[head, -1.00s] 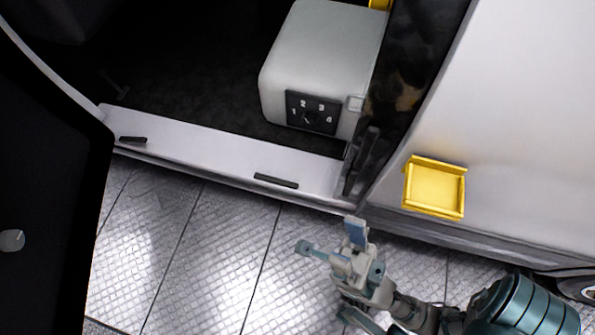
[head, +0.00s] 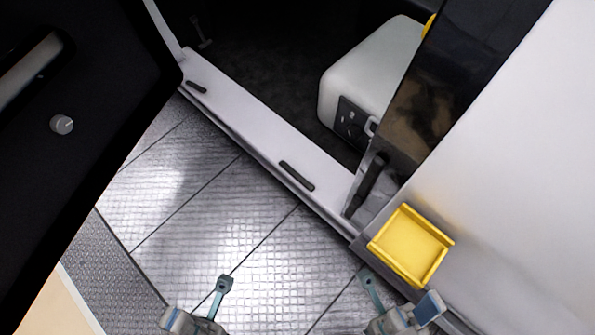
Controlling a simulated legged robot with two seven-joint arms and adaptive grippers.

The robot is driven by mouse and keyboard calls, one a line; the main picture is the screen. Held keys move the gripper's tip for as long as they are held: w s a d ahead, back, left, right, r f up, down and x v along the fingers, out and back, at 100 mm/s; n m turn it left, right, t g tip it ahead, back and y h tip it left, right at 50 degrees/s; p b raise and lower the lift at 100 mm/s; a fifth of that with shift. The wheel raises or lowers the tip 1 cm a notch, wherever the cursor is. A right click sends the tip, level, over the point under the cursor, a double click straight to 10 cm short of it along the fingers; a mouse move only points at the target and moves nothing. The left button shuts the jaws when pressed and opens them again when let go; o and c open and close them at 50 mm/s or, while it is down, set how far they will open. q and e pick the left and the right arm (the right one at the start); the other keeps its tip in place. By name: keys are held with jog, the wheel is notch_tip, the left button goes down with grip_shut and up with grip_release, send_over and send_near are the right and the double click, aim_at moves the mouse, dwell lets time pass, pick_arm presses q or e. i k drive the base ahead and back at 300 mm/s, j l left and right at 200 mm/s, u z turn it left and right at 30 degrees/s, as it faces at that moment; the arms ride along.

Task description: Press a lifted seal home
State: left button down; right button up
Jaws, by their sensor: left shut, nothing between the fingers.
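Two short dark strips, one at the far end (head: 196,87) and one nearer (head: 297,176), lie along the pale door sill (head: 245,125). A longer dark piece (head: 370,185) stands tilted at the foot of the pillar. I cannot tell which of these is the lifted seal. My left gripper (head: 198,300) is at the bottom left over the floor, shut and empty, apart from the sill. My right gripper (head: 400,292) is at the bottom right, just below the yellow tray; whether its jaws are shut is unclear. Both grippers are cut off by the lower edge.
A yellow tray (head: 410,246) is on the white body side at the right. A pale box (head: 365,75) with a dark numbered panel stands inside the dark opening. The black door (head: 85,190) with a round knob (head: 62,125) fills the left. Tiled floor between is clear.

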aim_at(199, 88)
jog(key=i+j+u, duration=0.2)
jog(key=i+j, duration=0.15)
jog(key=i+j+u, duration=0.2)
jog(key=i, duration=0.2)
jog(key=i+j+u, duration=0.2)
jog(key=i+l+u, duration=0.1)
jog(key=i, duration=0.25)
jog(key=i+l+u, duration=0.15)
jog(key=i, duration=0.15)
